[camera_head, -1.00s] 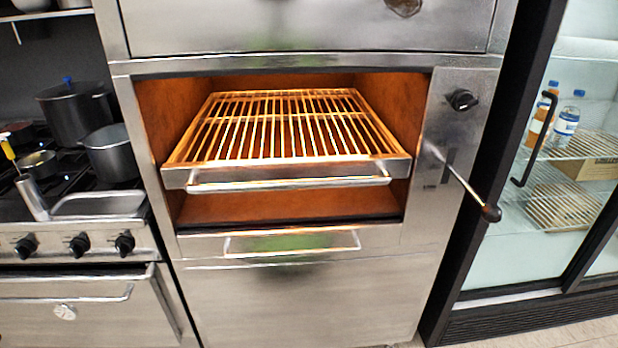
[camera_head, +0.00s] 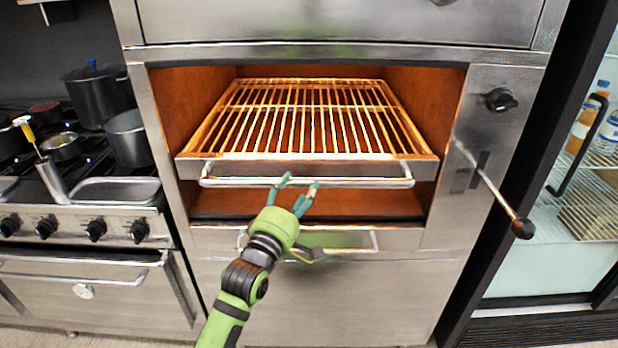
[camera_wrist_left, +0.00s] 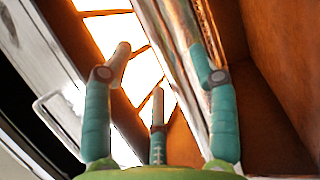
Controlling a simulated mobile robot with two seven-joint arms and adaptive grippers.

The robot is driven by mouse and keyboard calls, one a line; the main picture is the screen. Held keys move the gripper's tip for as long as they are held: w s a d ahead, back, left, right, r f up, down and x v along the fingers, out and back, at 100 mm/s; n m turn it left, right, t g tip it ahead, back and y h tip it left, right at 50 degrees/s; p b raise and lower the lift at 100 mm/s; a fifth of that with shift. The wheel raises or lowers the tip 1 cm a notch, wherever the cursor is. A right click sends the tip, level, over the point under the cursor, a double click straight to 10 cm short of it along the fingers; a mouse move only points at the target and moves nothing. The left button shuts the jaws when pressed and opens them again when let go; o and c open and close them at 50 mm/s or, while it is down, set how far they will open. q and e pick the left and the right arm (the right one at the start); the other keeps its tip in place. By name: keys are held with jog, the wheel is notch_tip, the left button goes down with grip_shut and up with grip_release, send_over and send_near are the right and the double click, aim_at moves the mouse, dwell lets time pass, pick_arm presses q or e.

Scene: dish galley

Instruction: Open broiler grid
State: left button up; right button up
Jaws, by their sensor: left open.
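The broiler grid (camera_head: 290,130) is a rack of glowing metal bars inside the orange-lit broiler opening, with a steel front and a long bar handle (camera_head: 350,182). My left gripper (camera_head: 298,186) is open at the middle of this handle, its teal fingertips reaching up to it. In the left wrist view the open fingers (camera_wrist_left: 160,70) spread around a shiny metal bar, with bright gaps of the grid beyond. I cannot tell whether the fingers touch the handle. My right gripper is not in view.
A lever with a dark knob (camera_head: 522,228) sticks out at the right of the broiler. A lower tray handle (camera_head: 350,240) is below the opening. A stove with pots (camera_head: 128,138) stands left, and a glass-door fridge (camera_head: 545,225) stands right.

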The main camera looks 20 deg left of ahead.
aim_at(304, 185)
pick_arm(q)
jog(key=shift+x, duration=2)
grip_shut()
jog(key=shift+s+f+p, duration=0.15)
jog(key=shift+p, duration=0.2)
